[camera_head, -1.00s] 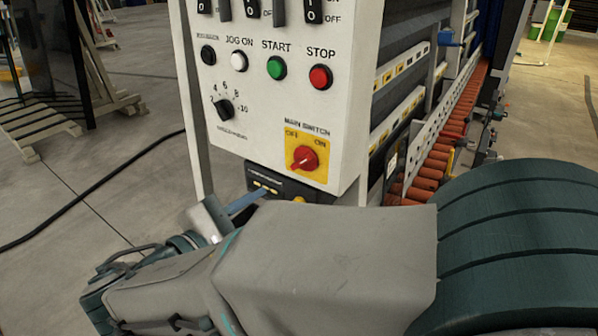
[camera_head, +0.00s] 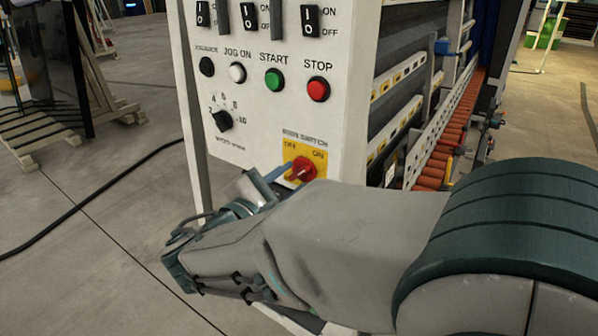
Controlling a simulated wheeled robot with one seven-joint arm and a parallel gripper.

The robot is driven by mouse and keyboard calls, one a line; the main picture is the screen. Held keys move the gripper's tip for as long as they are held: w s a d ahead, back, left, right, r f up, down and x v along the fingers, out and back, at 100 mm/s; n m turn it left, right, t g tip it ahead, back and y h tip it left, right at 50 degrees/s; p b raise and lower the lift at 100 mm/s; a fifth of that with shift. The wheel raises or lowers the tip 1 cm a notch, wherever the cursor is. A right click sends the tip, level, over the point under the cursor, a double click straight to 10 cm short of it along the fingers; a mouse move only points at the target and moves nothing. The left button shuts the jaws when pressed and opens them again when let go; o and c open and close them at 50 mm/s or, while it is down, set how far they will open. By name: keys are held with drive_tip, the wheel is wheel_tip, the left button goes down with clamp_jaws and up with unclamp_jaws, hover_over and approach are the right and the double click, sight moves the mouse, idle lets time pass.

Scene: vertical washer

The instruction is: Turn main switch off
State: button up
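The main switch is a red rotary knob (camera_head: 302,168) on a yellow plate (camera_head: 291,149) low on the white control panel. OFF is printed on the plate's left and ON on its right. My gripper (camera_head: 281,173) is at the knob's left side, coming from below left. One bluish finger shows, its tip very close to the knob; I cannot tell whether it touches. The other finger is not clearly visible, so the opening cannot be judged. The knob's exact pointing direction is hard to read.
Above the switch are a black dial (camera_head: 222,120), a white jog button (camera_head: 237,73), a green start button (camera_head: 275,79) and a red stop button (camera_head: 318,89). Orange rollers (camera_head: 440,160) run behind right. A black cable (camera_head: 90,200) lies on open floor left.

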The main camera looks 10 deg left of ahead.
drive_tip(key=shift+w+d, duration=0.15)
drive_tip(key=shift+w, duration=0.15)
clamp_jaws()
